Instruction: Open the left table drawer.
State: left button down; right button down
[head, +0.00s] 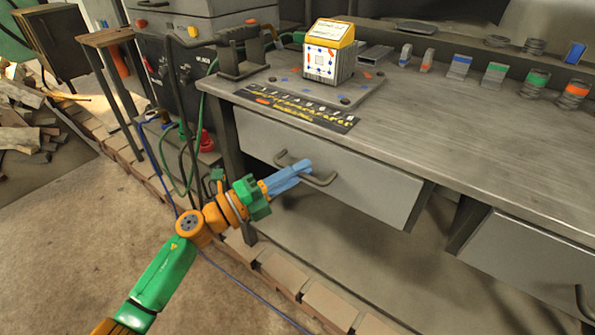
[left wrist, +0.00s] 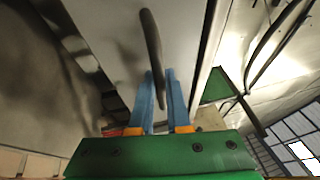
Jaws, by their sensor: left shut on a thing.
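The left table drawer (head: 365,185) has a plain grey front under the workbench top. Its dark bar handle (head: 325,181) sticks out from the middle of the front. My left gripper (head: 303,168) reaches it from the left, with its blue fingers at the bar. In the left wrist view the handle (left wrist: 151,40) runs down to between the two blue fingers (left wrist: 160,80), which are shut on it. The drawer front sits close under the bench edge; I cannot tell whether it stands slightly out. My right gripper is not in view.
The workbench top (head: 420,125) carries a cube-shaped box (head: 329,52), a dark label strip (head: 296,107) and several small parts along the back. A second drawer (head: 530,260) is at the right. Bricks (head: 330,306) line the floor below; a blue cable (head: 250,290) crosses the floor.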

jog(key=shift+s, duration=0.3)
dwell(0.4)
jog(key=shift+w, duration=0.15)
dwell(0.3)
